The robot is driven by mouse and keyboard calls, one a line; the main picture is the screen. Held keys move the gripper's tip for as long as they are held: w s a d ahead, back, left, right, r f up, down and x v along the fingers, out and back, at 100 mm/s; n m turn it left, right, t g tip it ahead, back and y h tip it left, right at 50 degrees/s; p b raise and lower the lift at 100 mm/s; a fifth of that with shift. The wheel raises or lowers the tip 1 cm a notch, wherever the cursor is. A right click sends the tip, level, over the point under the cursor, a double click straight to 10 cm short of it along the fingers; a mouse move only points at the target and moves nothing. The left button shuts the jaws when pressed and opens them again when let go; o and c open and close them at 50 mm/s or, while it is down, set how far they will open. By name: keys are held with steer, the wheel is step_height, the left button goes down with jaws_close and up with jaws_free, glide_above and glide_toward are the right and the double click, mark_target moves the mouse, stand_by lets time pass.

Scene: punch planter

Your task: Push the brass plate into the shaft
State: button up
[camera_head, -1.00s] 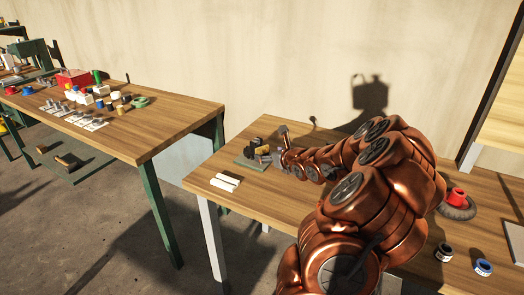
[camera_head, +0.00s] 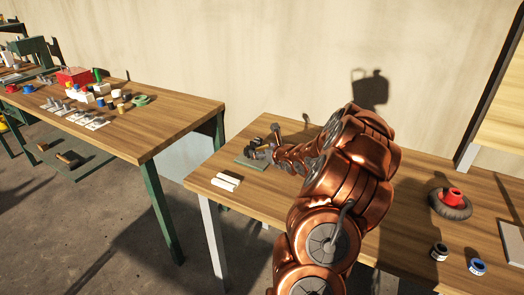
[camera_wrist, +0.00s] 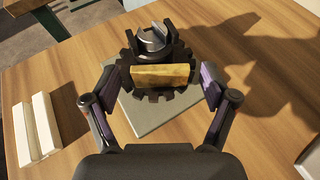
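The brass plate (camera_wrist: 160,75) lies crosswise between my fingers in the wrist view. It is in front of a grey metal shaft (camera_wrist: 150,42) and over a black toothed ring (camera_wrist: 130,83). I cannot tell how far, if at all, it sits inside the shaft. Under the ring is a grey-green base (camera_wrist: 150,118). In the head view my gripper (camera_head: 268,153) is over this base (camera_head: 246,163) and largely hides the plate.
A white grooved block (camera_wrist: 37,130) lies left of the base; it also shows in the head view (camera_head: 226,182). A red part on a dark wheel (camera_head: 452,204) and two small rolls (camera_head: 439,252) are on the right. A second table (camera_head: 165,120) with many parts stands left.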

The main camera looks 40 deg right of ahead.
steer(key=c, duration=1.3)
steer(key=shift+r, duration=0.1)
